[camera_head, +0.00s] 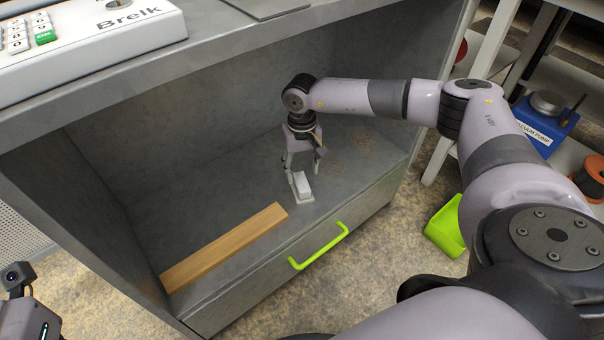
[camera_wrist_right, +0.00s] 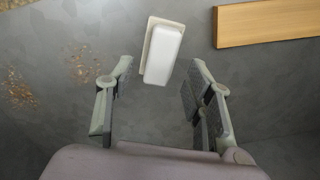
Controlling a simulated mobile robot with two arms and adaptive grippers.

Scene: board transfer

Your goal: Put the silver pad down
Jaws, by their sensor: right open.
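The pad (camera_head: 302,187), a small pale whitish-silver block on a thin beige base, lies flat on the grey cabinet floor (camera_head: 240,190) near its front edge. It also shows in the right wrist view (camera_wrist_right: 164,52), just beyond the fingertips. My right gripper (camera_head: 304,170) points down just above and behind the pad. In the right wrist view my right gripper (camera_wrist_right: 160,72) has its fingers spread wide, with a gap between them and the pad. Part of my left wrist shows at the lower left; its fingers are out of view.
A wooden board (camera_head: 225,246) lies along the front edge, left of the pad. Brown crumbs (camera_head: 366,148) lie in patches to the right. A green handle (camera_head: 318,247) sticks out from the drawer front. The countertop (camera_head: 230,45) overhangs the compartment. A green bin (camera_head: 445,228) stands on the floor.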

